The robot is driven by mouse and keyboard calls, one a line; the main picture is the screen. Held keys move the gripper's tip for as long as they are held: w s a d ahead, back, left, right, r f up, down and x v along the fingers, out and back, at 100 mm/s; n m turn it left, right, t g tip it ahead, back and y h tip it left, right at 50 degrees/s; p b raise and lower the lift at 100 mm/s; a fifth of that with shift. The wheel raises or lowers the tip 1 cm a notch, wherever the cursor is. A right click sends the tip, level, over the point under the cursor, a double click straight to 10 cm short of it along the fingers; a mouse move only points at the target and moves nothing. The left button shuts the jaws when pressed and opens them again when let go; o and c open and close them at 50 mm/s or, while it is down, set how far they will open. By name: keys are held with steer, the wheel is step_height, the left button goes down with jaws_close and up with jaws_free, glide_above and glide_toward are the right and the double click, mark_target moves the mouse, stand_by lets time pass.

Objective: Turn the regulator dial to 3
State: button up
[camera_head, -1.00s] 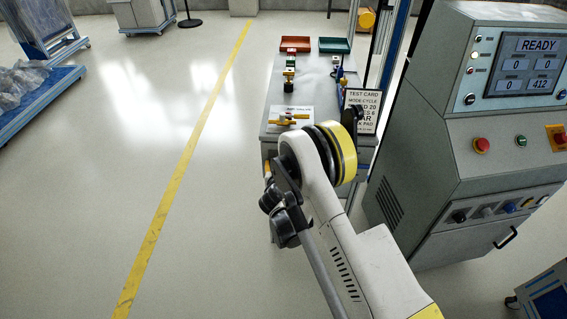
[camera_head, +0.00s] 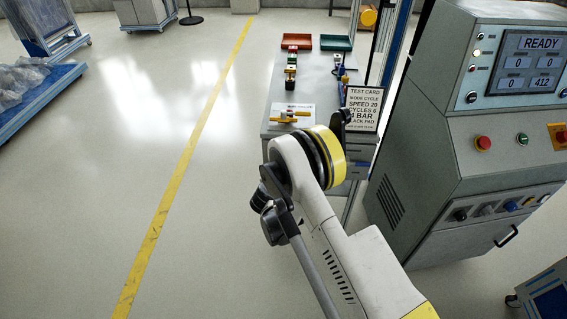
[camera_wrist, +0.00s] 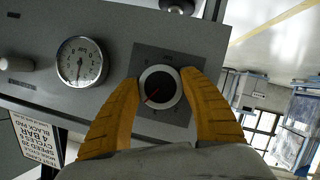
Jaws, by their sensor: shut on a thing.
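The regulator dial (camera_wrist: 161,86) is a dark round knob with a pale ring on a dark square plate in the wrist view. A red mark on its face points to the lower left. The numbers around it are too dim to read. My gripper (camera_wrist: 163,83) has its two yellow fingers on either side of the dial and is shut on it. A round white pressure gauge (camera_wrist: 81,62) with a dark needle sits left of the dial. In the head view my arm hides the dial and the fingers.
A test card (camera_head: 363,108) stands beside my wrist, reading speed 20 and 4 bar. A grey bench (camera_head: 305,92) with a red tray (camera_head: 297,41) and a green tray (camera_head: 336,42) lies beyond. A control console (camera_head: 470,150) showing READY stands right. Open floor lies left.

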steer(key=n+h, duration=0.2)
steer(key=n, duration=0.2)
steer(key=shift+t+h, duration=0.3)
steer(key=shift+t, duration=0.1)
steer(key=shift+r+n, duration=0.1)
steer(key=shift+n, duration=0.3)
steer(key=o, duration=1.2)
steer(key=r, duration=0.9)
steer(key=shift+d, duration=0.2)
steer(key=shift+a+r, duration=0.1)
steer(key=shift+r, duration=0.35)
